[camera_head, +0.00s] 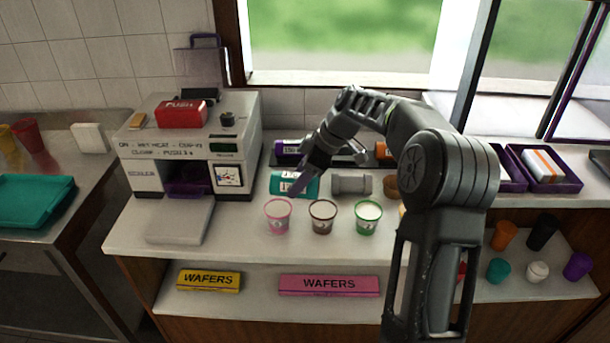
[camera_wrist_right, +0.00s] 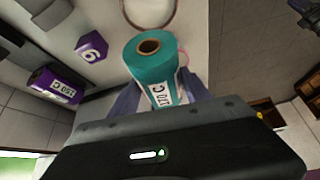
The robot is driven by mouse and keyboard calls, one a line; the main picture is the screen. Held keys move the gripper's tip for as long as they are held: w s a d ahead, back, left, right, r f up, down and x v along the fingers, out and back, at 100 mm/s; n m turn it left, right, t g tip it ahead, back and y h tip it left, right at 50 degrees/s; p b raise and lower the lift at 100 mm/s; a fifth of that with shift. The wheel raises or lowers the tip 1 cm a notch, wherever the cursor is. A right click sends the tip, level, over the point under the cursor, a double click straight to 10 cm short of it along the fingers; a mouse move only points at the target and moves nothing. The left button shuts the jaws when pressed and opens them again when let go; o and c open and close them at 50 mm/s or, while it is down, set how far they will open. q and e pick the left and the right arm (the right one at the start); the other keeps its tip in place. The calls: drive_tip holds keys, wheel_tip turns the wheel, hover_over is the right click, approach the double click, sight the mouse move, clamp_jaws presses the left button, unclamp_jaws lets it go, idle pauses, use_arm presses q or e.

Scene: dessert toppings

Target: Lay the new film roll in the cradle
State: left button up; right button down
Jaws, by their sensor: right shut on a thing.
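A teal film roll (camera_head: 295,185) with a white label is at my right gripper (camera_head: 299,183), behind the pink cup. In the right wrist view, the teal roll (camera_wrist_right: 151,62) shows its brown hollow core and a label that seems to read 170 C. It sits between my fingers, and the gripper is shut on it. I cannot tell whether it touches the counter. A dark rack (camera_head: 345,160) lies behind, partly hidden by my arm; I cannot tell whether it is the cradle. A purple roll (camera_head: 286,147) is at its left end, and shows in the wrist view (camera_wrist_right: 56,87). My left gripper is not in view.
A grey flanged cylinder (camera_head: 351,184) lies right of the teal roll. Pink (camera_head: 278,216), brown (camera_head: 322,215) and green (camera_head: 367,217) cups stand in front. A sealing machine (camera_head: 190,145) stands at left. Wafer boxes (camera_head: 329,285) lie on the lower shelf.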

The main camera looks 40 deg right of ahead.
drive_tip(key=a+f+m+t+h, duration=0.1)
drive_tip(key=a+m+h, duration=0.3)
drive_tip(key=a+m, duration=0.5)
drive_tip(key=a+f, duration=0.1)
drive_tip(key=a, duration=1)
drive_tip(key=shift+a+f+t, duration=0.2)
drive_tip(key=shift+a+t, duration=0.05)
drive_tip(key=shift+t, duration=0.15)
